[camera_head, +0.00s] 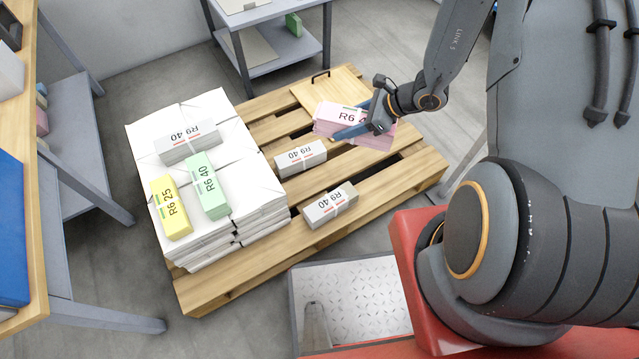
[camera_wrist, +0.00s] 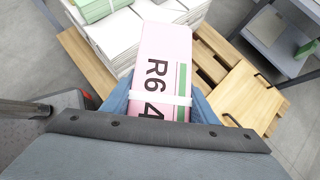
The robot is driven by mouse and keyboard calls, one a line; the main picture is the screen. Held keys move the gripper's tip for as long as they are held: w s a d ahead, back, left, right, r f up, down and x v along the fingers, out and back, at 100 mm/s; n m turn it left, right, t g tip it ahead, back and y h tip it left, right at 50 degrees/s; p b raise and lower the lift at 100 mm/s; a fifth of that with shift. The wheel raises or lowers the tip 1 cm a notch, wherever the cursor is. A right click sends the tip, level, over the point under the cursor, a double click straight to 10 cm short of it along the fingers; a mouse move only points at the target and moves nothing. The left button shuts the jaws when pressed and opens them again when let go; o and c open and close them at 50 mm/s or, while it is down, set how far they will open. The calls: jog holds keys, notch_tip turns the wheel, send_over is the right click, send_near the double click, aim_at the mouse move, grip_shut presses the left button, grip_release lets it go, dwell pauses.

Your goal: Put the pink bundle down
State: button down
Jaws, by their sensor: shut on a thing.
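The pink bundle (camera_head: 330,115) has a white band and a label that begins "R6". My gripper (camera_head: 362,128) is shut on it, over the far right part of the wooden pallet (camera_head: 243,275). In the wrist view the pink bundle (camera_wrist: 163,50) lies between the blue fingers (camera_wrist: 158,105), label towards the camera. Part of the bundle is hidden behind the gripper in the head view. I cannot tell whether its underside touches the pallet.
White stacks (camera_head: 145,133) fill the pallet's left side, carrying a grey-white bundle (camera_head: 188,146), a green bundle (camera_head: 207,186) and a yellow bundle (camera_head: 171,208). Two grey-white bundles (camera_head: 300,159) (camera_head: 331,204) lie on the pallet slats. A wooden board with a handle (camera_head: 325,92) lies behind.

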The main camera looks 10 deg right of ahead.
jog(key=shift+w+a+f+n+g+b, duration=1.2)
jog(key=shift+a+f+n+b, duration=0.35)
jog(key=shift+f+b, duration=4.9)
jog(key=shift+w+a+f+n+g+b, duration=1)
jog(key=shift+a+f+n+g+b, duration=0.4)
jog(key=shift+f+b, duration=5)
jog(key=shift+w+a+f+n+g+b, duration=1.1)
jog(key=shift+a+f+n+b, duration=0.6)
jog(key=shift+f+b, duration=4.7)
jog(key=shift+d+f, duration=0.15)
jog(key=shift+f, duration=0.05)
jog(key=c, duration=0.7)
grip_release()
